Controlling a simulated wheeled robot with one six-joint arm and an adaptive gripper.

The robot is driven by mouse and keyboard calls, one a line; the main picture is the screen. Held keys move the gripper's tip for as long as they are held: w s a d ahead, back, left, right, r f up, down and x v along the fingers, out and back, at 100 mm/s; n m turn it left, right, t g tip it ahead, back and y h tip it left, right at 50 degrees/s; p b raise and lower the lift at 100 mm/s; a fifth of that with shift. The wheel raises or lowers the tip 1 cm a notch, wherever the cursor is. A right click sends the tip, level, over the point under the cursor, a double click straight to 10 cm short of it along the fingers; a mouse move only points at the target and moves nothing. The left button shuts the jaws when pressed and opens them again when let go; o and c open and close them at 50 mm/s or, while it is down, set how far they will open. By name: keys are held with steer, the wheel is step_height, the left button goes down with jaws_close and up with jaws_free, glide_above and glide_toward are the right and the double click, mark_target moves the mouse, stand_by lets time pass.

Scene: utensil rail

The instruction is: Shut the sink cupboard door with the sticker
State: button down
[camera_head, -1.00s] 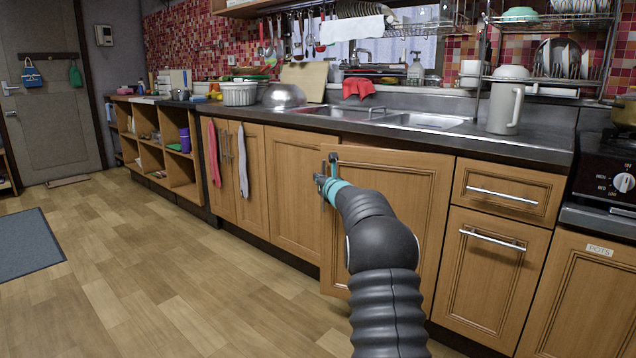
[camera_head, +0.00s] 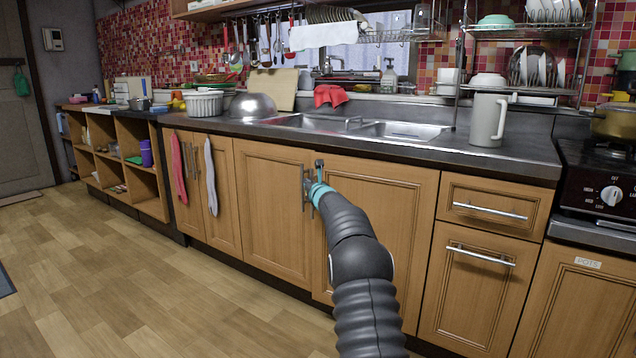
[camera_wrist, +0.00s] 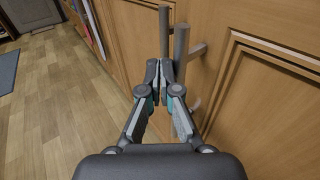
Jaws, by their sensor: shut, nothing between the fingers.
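Two wooden sink cupboard doors stand side by side below the sink in the head view: the left door (camera_head: 274,215) and the right door (camera_head: 392,215). The right door looks flush or nearly flush with the front; a small gap cannot be ruled out. I cannot make out a sticker on either; my arm hides part of the right door. My gripper (camera_head: 311,188) is at the upright bar handles where the doors meet. In the wrist view my gripper (camera_wrist: 159,75) is shut and empty, close to the handles (camera_wrist: 181,45); contact is unclear.
Drawers (camera_head: 485,262) are right of the sink doors, then a cupboard labelled POTS (camera_head: 560,310) under the stove. A pink towel (camera_head: 179,168) and a pale towel (camera_head: 211,176) hang on the doors to the left. The wooden floor (camera_head: 130,285) is clear.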

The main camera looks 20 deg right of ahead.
steer(key=s+a+b, duration=0.6)
steer(key=a, duration=0.6)
steer(key=shift+a+r, duration=0.15)
steer(key=shift+r, duration=0.15)
stand_by(0.3)
steer(key=shift+s, duration=0.1)
